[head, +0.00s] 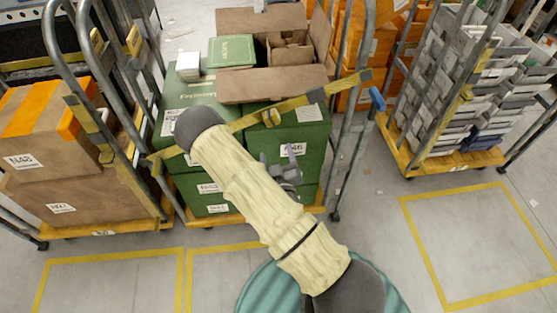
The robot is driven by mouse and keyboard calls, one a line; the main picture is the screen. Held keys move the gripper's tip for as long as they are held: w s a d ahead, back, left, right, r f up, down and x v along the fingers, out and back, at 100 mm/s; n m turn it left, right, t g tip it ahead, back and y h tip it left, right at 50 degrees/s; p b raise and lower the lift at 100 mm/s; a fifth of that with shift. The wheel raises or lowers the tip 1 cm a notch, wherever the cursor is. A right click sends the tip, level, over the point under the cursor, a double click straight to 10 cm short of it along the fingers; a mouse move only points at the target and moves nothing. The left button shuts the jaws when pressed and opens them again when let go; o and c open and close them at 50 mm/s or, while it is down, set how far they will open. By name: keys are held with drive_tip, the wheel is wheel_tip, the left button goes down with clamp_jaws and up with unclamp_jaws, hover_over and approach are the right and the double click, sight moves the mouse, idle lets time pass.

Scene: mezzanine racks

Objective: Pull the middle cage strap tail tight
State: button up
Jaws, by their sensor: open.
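The middle cage's yellow strap (240,122) runs across the front of the green boxes, from the left post up to the right post. A buckle (270,117) sits on it near its middle, with a dark piece (315,95) farther right. I cannot tell which end is the loose tail. My gripper (279,158) is open in front of the green boxes, below the buckle and apart from the strap. My pale arm hides part of the gripper and part of the strap's left half.
The middle cage holds green boxes (196,96) and an open brown carton (265,88). A left cage holds brown boxes (60,190). A right cage holds stacked grey trays (455,85). Metal posts stand between the cages. The yellow-marked floor (480,240) at right is clear.

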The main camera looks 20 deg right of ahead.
drive_tip(key=shift+s+a+p, duration=0.2)
drive_tip(key=shift+s+p, duration=0.65)
drive_tip(key=shift+s, duration=0.15)
drive_tip(key=shift+s+a+p, duration=0.15)
drive_tip(key=shift+s+p, duration=0.7)
drive_tip(key=shift+s, duration=0.15)
drive_tip(key=s+r+m+g+y, duration=0.1)
drive_tip(key=s+r+g, duration=0.4)
drive_tip(key=r+g, duration=0.2)
drive_tip(key=s+r+m+g+y, duration=0.1)
drive_tip(key=s+r+g, duration=0.4)
drive_tip(key=r+g, duration=0.3)
drive_tip(key=shift+a+r+y, duration=0.15)
drive_tip(key=shift+r+y, duration=0.25)
drive_tip(key=shift+r, duration=0.15)
